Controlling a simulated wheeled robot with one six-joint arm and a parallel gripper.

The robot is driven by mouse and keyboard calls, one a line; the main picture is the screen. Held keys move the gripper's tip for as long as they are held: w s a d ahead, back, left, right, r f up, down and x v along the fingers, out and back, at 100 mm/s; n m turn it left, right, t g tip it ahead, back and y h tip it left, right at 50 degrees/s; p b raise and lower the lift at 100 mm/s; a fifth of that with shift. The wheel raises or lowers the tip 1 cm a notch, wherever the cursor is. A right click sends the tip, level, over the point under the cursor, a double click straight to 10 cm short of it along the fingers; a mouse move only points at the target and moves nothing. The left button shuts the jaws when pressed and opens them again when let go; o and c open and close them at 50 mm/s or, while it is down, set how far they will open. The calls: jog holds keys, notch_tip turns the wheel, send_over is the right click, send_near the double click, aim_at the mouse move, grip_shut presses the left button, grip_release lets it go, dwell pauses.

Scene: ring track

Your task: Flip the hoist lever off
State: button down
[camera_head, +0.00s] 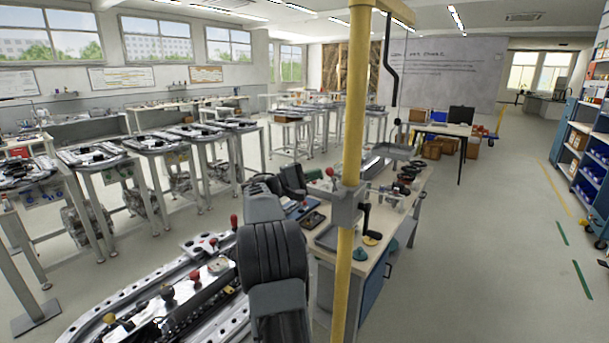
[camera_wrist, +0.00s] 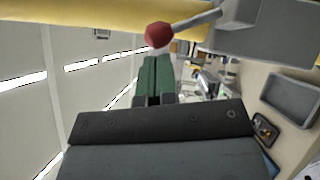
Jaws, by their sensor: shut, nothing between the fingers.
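The hoist is a yellow post (camera_head: 346,265) with a grey box (camera_head: 347,206) clamped to it. The hoist lever (camera_head: 329,172) has a red ball knob and sticks up and left from the box. In the wrist view, the red knob (camera_wrist: 158,35) sits on a thin grey rod (camera_wrist: 195,19) that runs right to the grey box (camera_wrist: 268,32). My gripper (camera_wrist: 156,60) has green fingers that are shut and empty. Their tips point at the knob and appear just below it in that view; I cannot tell whether they touch.
A workbench (camera_head: 325,238) with tools and a tray stands behind the post. A metal track (camera_head: 85,322) with several knobbed levers lies at the lower left. Open floor (camera_head: 480,270) lies to the right.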

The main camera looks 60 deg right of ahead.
jog(key=shift+s+r, duration=0.1)
jog(key=shift+s, duration=0.2)
dwell(0.4)
